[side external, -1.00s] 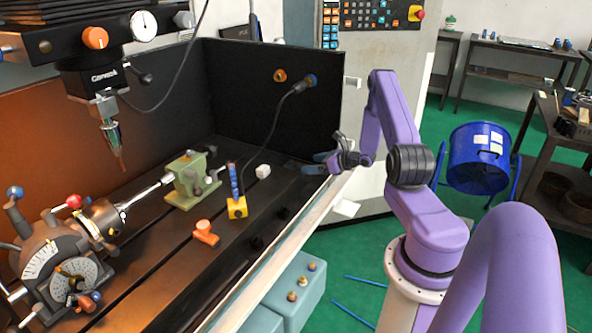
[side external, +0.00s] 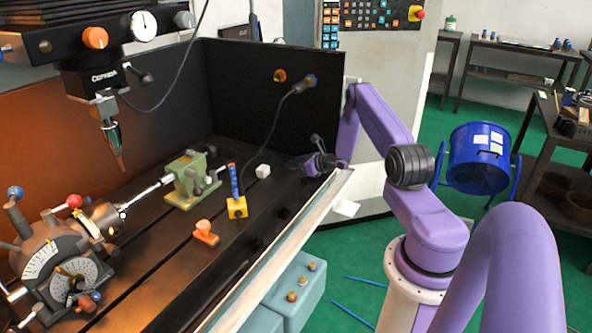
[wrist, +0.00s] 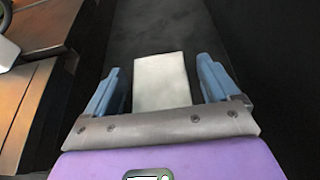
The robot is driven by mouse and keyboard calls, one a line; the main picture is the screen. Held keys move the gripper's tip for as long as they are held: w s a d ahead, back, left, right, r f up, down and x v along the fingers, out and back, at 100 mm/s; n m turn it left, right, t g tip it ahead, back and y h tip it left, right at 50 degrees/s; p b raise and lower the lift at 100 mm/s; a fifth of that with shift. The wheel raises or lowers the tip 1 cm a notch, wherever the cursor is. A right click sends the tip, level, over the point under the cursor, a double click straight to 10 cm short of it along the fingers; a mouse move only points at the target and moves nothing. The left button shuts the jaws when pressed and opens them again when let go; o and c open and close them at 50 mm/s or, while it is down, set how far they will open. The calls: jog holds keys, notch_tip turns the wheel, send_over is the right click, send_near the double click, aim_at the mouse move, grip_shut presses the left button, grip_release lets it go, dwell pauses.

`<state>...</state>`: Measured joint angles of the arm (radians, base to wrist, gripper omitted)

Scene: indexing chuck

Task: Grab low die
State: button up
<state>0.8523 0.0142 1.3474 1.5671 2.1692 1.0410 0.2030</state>
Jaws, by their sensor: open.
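A small white block, the likely low die (side external: 263,171), sits on the dark machine bed near the back wall. My gripper (side external: 292,164) is low over the bed, just right of this block, with its fingers pointing toward it. In the wrist view, a pale block (wrist: 160,82) shows between the two blue fingers, with a dark gap on each side. The fingers are open and do not visibly touch it. No pips can be made out on it.
A yellow block with a blue stem (side external: 237,207) and an orange knob piece (side external: 205,233) stand left on the bed. The green tailstock (side external: 188,180) is further left. The dark back wall (side external: 270,95) rises close behind.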

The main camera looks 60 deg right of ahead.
grip_shut()
jog(key=shift+r, duration=0.1)
